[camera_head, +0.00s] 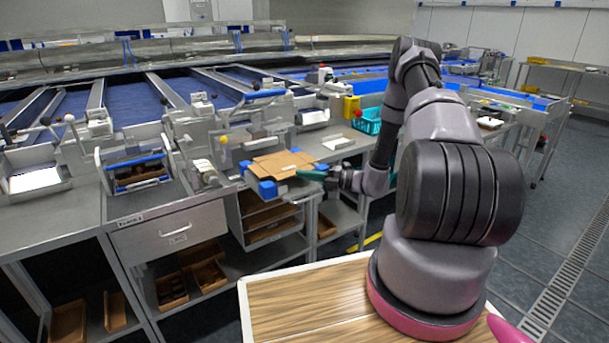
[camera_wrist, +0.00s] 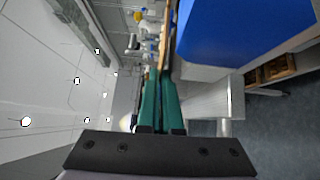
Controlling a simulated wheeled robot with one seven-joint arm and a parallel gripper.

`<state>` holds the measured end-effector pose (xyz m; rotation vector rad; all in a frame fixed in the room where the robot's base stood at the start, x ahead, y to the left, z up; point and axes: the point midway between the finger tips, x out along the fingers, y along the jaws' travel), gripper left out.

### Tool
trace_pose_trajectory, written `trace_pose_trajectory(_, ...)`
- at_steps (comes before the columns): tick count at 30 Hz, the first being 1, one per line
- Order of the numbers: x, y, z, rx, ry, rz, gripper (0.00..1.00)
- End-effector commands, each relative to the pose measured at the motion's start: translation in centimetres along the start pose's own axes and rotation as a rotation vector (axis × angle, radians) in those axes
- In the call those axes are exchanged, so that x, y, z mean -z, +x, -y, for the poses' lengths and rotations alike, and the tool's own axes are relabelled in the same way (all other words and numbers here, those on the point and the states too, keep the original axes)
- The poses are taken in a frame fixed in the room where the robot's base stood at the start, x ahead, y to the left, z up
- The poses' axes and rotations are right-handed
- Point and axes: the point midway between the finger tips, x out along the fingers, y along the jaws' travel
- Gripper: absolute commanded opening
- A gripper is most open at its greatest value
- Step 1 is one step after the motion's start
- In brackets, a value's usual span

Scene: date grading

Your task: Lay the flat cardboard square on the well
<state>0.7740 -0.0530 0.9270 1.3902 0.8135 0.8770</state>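The flat cardboard square (camera_head: 283,163) is brown and lies roughly level at the front edge of the metal bench. In the wrist view it shows edge-on as a thin brown strip (camera_wrist: 166,38). My gripper (camera_head: 322,174) is at its right edge; its two teal fingers (camera_wrist: 161,100) are close together with the cardboard's edge between their tips. Blue blocks (camera_head: 268,188) show just below the cardboard, and a large blue face (camera_wrist: 225,32) is beside it in the wrist view. The well is not clearly identifiable; whether the cardboard touches the blue parts cannot be told.
Metal sorting machinery with blue belts fills the back. A teal basket (camera_head: 368,121) and a yellow box (camera_head: 351,107) stand behind my gripper. Below the bench are a drawer (camera_head: 172,232) and shelves with brown trays (camera_head: 208,275). The floor at right is free.

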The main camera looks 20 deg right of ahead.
Motion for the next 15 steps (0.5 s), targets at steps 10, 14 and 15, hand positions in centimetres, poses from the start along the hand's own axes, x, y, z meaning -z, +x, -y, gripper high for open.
trace_pose_trajectory(10,0.01,-0.01,0.42,0.000,0.000,0.000,0.00)
trace_pose_trajectory(14,0.02,-0.01,0.57,0.000,0.000,0.000,0.00)
trace_pose_trajectory(15,0.02,-0.02,0.61,0.000,0.000,0.000,0.00)
